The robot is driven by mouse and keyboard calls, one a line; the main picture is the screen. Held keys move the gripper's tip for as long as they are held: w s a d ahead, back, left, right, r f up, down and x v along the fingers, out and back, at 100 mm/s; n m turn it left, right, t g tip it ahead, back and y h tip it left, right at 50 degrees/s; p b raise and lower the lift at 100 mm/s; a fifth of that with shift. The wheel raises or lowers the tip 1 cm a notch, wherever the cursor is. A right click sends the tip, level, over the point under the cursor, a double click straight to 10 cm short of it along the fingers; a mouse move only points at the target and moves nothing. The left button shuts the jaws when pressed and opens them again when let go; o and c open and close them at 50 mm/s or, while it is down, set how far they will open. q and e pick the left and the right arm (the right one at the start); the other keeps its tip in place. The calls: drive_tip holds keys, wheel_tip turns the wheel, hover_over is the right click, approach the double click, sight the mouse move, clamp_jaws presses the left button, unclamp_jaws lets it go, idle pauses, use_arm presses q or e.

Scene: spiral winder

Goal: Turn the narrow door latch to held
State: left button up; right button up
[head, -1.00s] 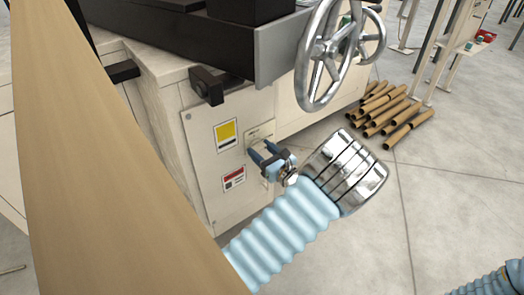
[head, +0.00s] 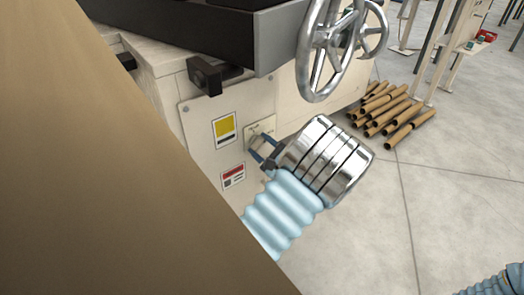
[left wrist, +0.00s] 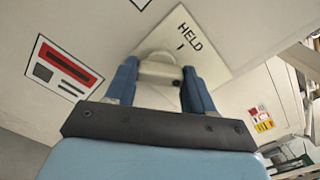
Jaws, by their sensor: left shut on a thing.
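The narrow door (head: 205,163) is a pale panel on the machine's side, with a yellow label and a red label. Its latch sits at a small plate (head: 260,128), mostly hidden by my gripper in the head view. In the left wrist view the latch (left wrist: 160,70) is a pale rounded handle between my fingers, and the plate (left wrist: 205,55) reads HELD beside a short mark. My left gripper (head: 263,149) also shows in the left wrist view (left wrist: 160,82), with its blue fingers closed on the latch. I cannot tell exactly where the latch points. My right gripper is out of view.
A large tan surface (head: 90,170) fills the near left and hides part of the machine. A metal handwheel (head: 328,50) stands above my left wrist. Several cardboard tubes (head: 390,112) lie on the floor behind.

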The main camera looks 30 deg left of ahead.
use_arm(q)
drive_tip(key=n+b, duration=0.2)
drive_tip(key=n, duration=0.1)
drive_tip(key=n+b, duration=0.1)
drive_tip(key=shift+f+n+b, duration=0.3)
drive_tip(key=shift+n, duration=0.1)
drive_tip(key=n+b, duration=0.3)
drive_tip(key=shift+r+n+b, duration=0.2)
drive_tip(key=shift+n+b, duration=0.85)
drive_tip(key=shift+n, duration=0.45)
drive_tip(key=o, duration=1)
drive_tip(key=shift+r, duration=0.1)
drive_tip(key=shift+o, duration=0.2)
